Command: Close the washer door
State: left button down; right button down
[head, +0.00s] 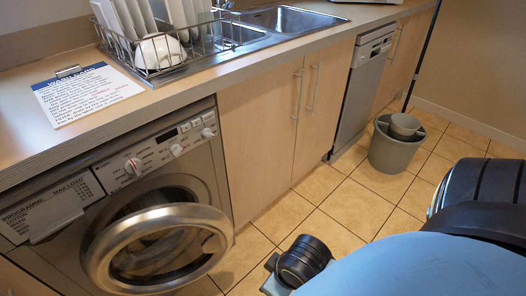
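The washer (189,136) is a silver front-loader under the counter at the left of the head view. Its round washer door (158,216), a thick metallic ring with a glass middle, stands ajar in front of the porthole. Part of the dark rim of the opening shows behind the ring's upper edge. The hinge side cannot be made out clearly. Neither gripper shows in the head view; only dark and light-blue parts of my own body are at the lower middle and right, apart from the door in the picture.
The counter (185,80) above holds a sign (85,93), a dish rack (160,45) with plates and a sink (285,18). Wooden cupboards (262,130) and a silver dishwasher (362,90) continue rightward. A grey bucket (392,150) stands on the tiled floor (335,205), which is otherwise clear.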

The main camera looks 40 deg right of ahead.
aim_at(104, 254)
jog(key=z, duration=1.1)
jog(key=k, duration=0.75)
jog(key=u, duration=1.1)
jog(key=i, duration=0.5)
jog(key=z, duration=0.05)
